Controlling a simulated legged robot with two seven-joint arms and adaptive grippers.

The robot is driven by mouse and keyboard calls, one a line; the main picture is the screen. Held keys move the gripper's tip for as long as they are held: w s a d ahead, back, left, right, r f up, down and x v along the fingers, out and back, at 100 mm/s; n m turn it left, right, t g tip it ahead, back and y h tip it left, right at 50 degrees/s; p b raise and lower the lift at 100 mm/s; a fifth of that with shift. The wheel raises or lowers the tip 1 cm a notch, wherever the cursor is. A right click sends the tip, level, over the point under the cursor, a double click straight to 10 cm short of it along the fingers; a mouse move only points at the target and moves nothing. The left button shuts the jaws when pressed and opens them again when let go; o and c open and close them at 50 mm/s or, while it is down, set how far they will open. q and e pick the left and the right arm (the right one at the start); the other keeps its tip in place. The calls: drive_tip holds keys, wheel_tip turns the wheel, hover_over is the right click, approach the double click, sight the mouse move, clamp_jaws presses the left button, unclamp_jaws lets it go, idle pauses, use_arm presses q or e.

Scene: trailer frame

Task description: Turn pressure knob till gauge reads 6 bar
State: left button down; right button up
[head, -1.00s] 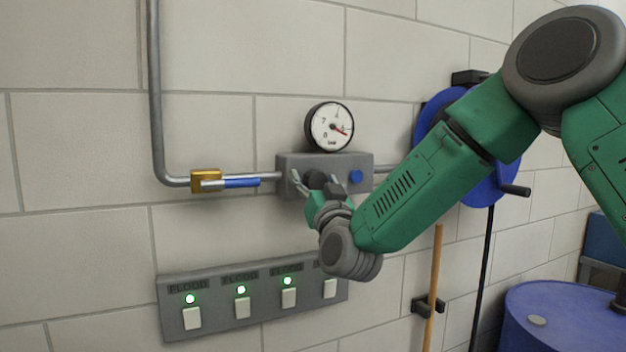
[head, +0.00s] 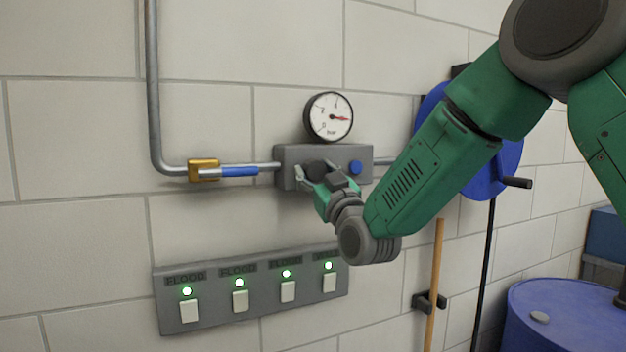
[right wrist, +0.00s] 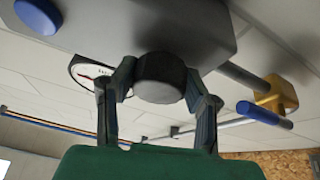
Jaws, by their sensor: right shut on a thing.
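The round white gauge (head: 328,117) with a black rim sits on top of a grey regulator box (head: 287,155) on the wall. Its red needle points right and very slightly down; the scale figures are too small for a sure reading. The dark round pressure knob (head: 314,166) is on the box's front. My right gripper (head: 317,174) is shut on the knob, one finger on each side. In the right wrist view the knob (right wrist: 159,78) sits between both fingers (right wrist: 158,92), and part of the gauge (right wrist: 84,70) shows behind. My left gripper is not in view.
A blue button (head: 355,168) is right of the knob. A brass valve with a blue lever (head: 238,171) is on the pipe to the left. A switch panel (head: 212,318) with green lights is below. A blue hose reel (head: 485,168) and blue drum (head: 560,315) stand right.

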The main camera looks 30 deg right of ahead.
drive_tip(key=shift+f, duration=0.1)
drive_tip(key=o, duration=1.2)
drive_tip(key=shift+c, duration=0.2)
drive_tip(key=shift+s, duration=0.1)
drive_tip(key=shift+s+f, duration=0.1)
drive_tip(key=shift+s, duration=0.15)
drive_tip(key=v, duration=1.1)
drive_tip(key=shift+s, duration=0.2)
drive_tip(key=shift+d+f, duration=0.1)
drive_tip(key=shift+f, duration=0.05)
